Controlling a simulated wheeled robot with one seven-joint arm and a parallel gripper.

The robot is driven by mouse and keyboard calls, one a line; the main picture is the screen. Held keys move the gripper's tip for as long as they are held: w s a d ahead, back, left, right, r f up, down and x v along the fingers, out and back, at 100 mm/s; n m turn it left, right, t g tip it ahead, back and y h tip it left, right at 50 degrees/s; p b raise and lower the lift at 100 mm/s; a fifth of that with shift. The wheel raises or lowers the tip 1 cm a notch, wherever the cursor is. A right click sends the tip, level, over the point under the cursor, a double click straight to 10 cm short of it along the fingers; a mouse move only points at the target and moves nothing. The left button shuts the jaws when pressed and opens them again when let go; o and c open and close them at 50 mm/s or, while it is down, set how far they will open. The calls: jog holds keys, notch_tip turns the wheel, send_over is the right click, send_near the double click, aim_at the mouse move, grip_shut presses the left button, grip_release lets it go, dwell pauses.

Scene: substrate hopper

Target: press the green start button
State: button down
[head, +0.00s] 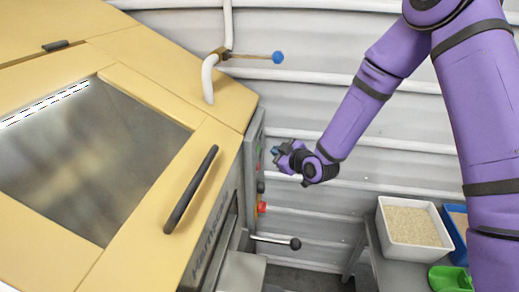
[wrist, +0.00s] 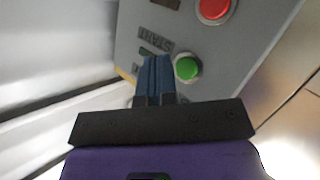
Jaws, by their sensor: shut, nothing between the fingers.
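The green start button (wrist: 187,68) is a round, domed button in a pale ring on a grey control panel (wrist: 132,18). A dark "START" label (wrist: 155,38) is beside it in the wrist view. My gripper (wrist: 156,66) is shut and empty, its blue fingers pointing toward the panel. The fingertips appear just left of the button, overlapping the panel near the label; I cannot tell whether they touch it. In the head view my gripper (head: 276,152) is close to the panel on the yellow machine's right side, to the right of the panel.
A red button (wrist: 214,8) is above the green one in the wrist view. In the head view a red knob (head: 262,207) and a lever with a black ball (head: 295,243) stick out below. A white bin of grain (head: 388,226) stands lower right. A ribbed wall (head: 330,60) is behind.

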aim_at(259, 149)
jog(key=shift+w+a, duration=0.15)
jog(key=shift+a, duration=0.65)
dwell(1.5)
jog(key=shift+a, duration=0.4)
